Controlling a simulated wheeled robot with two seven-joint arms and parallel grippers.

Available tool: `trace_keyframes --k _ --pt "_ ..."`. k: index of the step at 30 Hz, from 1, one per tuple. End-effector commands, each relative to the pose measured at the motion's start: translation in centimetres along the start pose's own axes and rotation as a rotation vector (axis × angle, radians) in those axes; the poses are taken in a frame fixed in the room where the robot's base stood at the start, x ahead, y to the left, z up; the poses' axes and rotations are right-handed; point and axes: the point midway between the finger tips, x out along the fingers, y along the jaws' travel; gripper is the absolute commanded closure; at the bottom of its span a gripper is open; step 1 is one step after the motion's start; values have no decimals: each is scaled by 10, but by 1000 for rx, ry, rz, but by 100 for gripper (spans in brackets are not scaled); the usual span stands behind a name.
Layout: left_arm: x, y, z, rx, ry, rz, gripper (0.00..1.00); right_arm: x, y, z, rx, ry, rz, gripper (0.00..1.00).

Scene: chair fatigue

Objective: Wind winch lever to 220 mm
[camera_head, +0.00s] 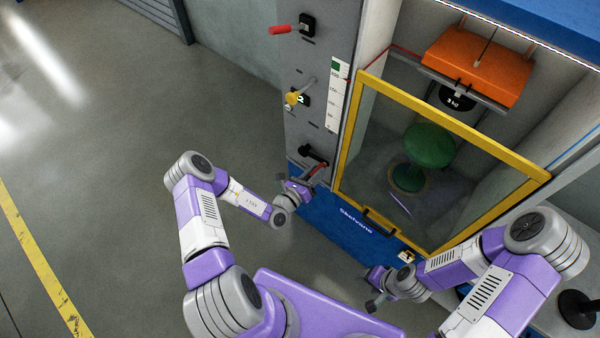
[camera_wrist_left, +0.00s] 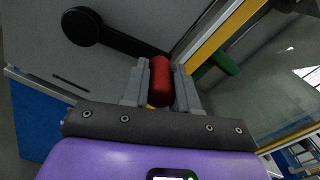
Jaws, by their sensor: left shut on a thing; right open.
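The winch lever (camera_head: 314,153) is a dark crank arm low on the grey panel, with a red grip at its end. In the left wrist view the black lever arm (camera_wrist_left: 120,40) runs from a round hub to the red grip (camera_wrist_left: 160,80). My left gripper (camera_head: 308,185) is shut on this red grip, its fingers on both sides. A white scale (camera_head: 336,98) with a green patch at its top is on the panel above; its numbers are too small to read surely. My right gripper (camera_head: 374,288) is open and empty below the cabinet's front.
A yellow-framed door (camera_head: 448,122) crosses the cabinet front, with a green stool (camera_head: 430,146) behind it. An orange block (camera_head: 478,66) hangs above a black weight. A red-handled lever (camera_head: 282,30) and yellow knob (camera_head: 292,97) project from the panel. Floor at left is clear.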

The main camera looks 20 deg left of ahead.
Motion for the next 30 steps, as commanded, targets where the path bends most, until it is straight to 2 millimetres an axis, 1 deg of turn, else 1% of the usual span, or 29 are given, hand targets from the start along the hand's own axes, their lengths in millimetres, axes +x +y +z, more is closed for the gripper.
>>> trace_keyframes --k 3,11,12,16,25,28,30 --pt "4 -4 0 -13 2 -8 100 -2 0 0 1 0 0 37" --pt "4 -4 0 -13 1 -8 100 -1 0 0 1 0 1 37" --pt "4 -4 0 -13 1 -8 65 -1 0 0 1 0 1 37" --pt "3 -3 0 -13 1 -6 46 -1 0 0 1 0 1 37" --pt "1 -3 0 -13 3 -6 46 -1 0 0 1 0 0 37" --pt "-8 -2 0 -13 4 -5 46 -3 -1 0 1 0 0 37" --pt "-19 -2 0 -15 5 -4 46 -4 -1 0 1 0 0 37"
